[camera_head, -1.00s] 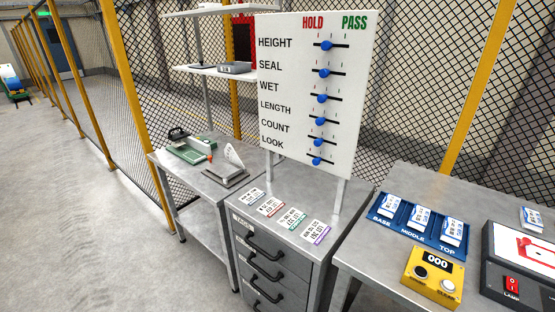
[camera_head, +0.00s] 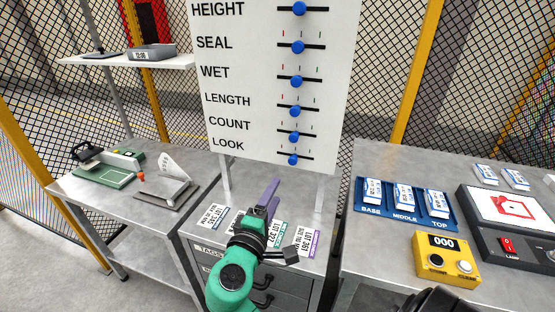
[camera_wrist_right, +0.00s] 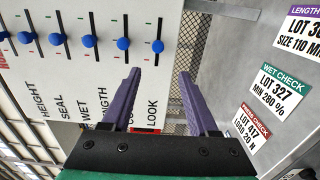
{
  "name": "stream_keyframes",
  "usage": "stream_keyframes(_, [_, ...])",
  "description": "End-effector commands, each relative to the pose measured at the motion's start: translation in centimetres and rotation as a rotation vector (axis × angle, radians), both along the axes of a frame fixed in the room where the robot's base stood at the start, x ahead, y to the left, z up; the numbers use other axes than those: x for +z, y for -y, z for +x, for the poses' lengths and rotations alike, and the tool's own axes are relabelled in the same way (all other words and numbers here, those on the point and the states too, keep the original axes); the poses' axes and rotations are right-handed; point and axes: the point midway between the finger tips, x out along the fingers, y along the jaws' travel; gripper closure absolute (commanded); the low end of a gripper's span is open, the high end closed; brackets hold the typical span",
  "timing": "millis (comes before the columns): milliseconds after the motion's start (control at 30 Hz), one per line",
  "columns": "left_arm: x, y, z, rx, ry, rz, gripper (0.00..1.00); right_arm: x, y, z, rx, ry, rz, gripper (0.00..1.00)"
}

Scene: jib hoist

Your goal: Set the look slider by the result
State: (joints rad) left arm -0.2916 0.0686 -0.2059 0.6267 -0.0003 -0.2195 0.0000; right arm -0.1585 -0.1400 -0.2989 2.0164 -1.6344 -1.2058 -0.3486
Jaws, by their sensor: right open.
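The look slider is a blue knob (camera_head: 292,159) on a short dark slot, the lowest row of the white board (camera_head: 225,100). The knob sits a little left of its slot's middle. My right gripper (camera_head: 270,188) has purple fingers and is below the board, in front of the LOOK row and apart from the knob. In the right wrist view the open fingers (camera_wrist_right: 160,75) are empty, and the look knob (camera_wrist_right: 158,46) appears beyond the gap between their tips. My left gripper is not in view.
Other blue knobs, such as the count knob (camera_head: 294,137), stand in rows above. Paper lot tags (camera_head: 305,242) lie on the drawer cabinet under the board. A blue tray (camera_head: 448,222), a yellow counter box (camera_head: 445,260) and a lamp unit (camera_head: 508,225) occupy the right table.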

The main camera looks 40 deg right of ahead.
Motion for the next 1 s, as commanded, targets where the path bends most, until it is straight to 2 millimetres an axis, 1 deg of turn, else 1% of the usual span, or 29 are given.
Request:
stream_keyframes(133, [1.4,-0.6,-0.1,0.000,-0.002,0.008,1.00,0.4,2.1,1.5,0.000,-0.002,-0.002,0.40])
stream_keyframes(333, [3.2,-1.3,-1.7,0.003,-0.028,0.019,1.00,0.5,6.5,4.7,0.003,-0.003,-0.002,0.40])
stream_keyframes(500, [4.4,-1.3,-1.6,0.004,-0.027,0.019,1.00,0.2,9.9,7.0,0.003,-0.004,-0.001,0.40])
stream_keyframes(600, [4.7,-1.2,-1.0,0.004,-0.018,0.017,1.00,0.0,11.0,7.8,0.005,-0.004,-0.001,0.40])
stream_keyframes(667, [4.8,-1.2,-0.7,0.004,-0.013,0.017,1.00,-0.1,11.4,8.1,0.004,-0.003,0.001,0.40])
stream_keyframes(900, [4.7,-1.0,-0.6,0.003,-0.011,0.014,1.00,-0.3,11.6,8.2,0.005,-0.003,0.003,0.40])
stream_keyframes(933, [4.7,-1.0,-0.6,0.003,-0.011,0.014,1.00,-0.3,11.6,8.2,0.005,-0.003,0.003,0.44])
stream_keyframes(967, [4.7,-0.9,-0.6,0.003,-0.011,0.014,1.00,-0.3,11.6,8.2,0.005,-0.003,0.003,0.55])
stream_keyframes(1000, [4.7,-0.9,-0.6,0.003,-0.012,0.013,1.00,-0.3,11.6,8.2,0.005,-0.003,0.003,0.71])
